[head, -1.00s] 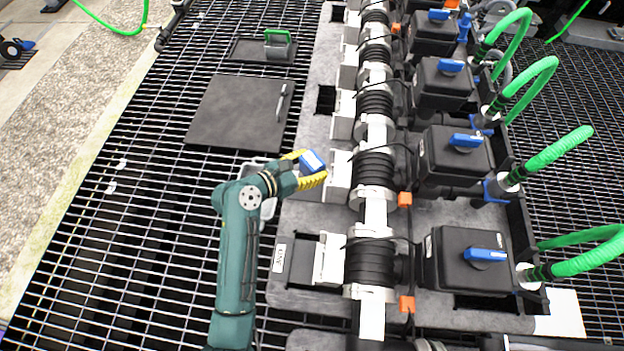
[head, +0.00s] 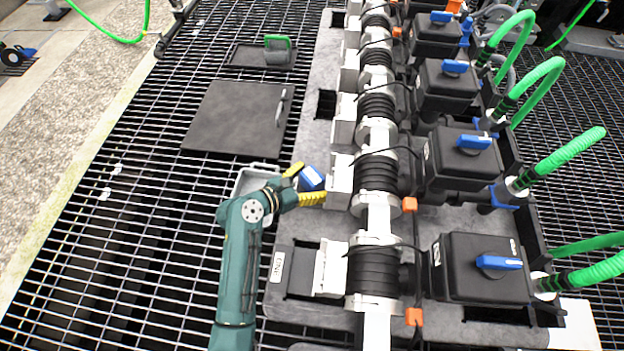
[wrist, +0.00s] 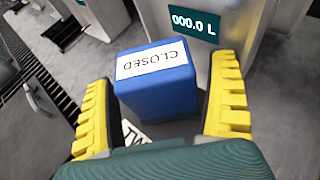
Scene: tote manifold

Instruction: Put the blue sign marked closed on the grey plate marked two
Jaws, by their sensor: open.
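The blue sign (wrist: 160,90) is a small block with a white label reading CLOSED, upside down in the wrist view. In the head view the sign (head: 311,178) is beside a white meter block. My gripper (head: 311,182) has yellow ribbed fingers, open on either side of the sign, with gaps visible in the wrist view. A label (wrist: 138,135) starting with TW lies on the grey surface just below the sign. The rest of that label is hidden by my gripper. The sign appears to stand on this grey plate; its bottom edge is partly hidden.
A meter display (wrist: 193,22) reading 000.0 L is close behind the sign. Another plate label, ONE (head: 277,267), lies nearer. Black valve boxes with blue handles (head: 474,142) line the right. A grey bin (head: 243,183) is partly behind my arm.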

